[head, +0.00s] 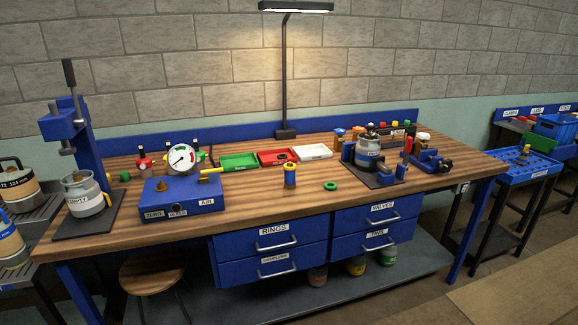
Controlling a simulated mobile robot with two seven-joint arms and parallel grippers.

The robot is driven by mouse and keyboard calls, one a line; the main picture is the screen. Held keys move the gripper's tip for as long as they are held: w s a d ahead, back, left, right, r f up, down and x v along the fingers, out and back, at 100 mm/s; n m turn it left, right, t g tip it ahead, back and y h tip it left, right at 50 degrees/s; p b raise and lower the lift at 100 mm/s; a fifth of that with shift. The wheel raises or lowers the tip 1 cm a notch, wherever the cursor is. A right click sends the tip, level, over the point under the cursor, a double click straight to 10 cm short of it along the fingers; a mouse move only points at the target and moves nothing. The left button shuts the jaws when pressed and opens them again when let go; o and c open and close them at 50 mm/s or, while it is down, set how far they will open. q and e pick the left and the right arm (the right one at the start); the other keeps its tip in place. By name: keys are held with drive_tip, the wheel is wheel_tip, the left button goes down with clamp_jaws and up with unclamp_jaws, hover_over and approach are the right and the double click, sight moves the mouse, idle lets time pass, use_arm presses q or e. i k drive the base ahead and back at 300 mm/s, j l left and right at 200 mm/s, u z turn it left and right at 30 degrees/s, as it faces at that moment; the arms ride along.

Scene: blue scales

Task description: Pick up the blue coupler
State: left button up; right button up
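A small blue upright cylinder with a yellow top and base (290,177) stands near the front middle of the wooden workbench. It may be the blue coupler, but the view is too small to be sure. A green ring (330,186) lies on the wood to its right, apart from it. Neither of my grippers is in view.
A blue box (183,200) with a dial gauge (181,159) stands left of the cylinder. Green (239,163), red (270,160) and white (313,152) trays lie behind it. A lamp post (284,85) rises at the back. Bare wood surrounds the cylinder.

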sight(290, 176)
drive_tip(key=i+j, duration=0.7)
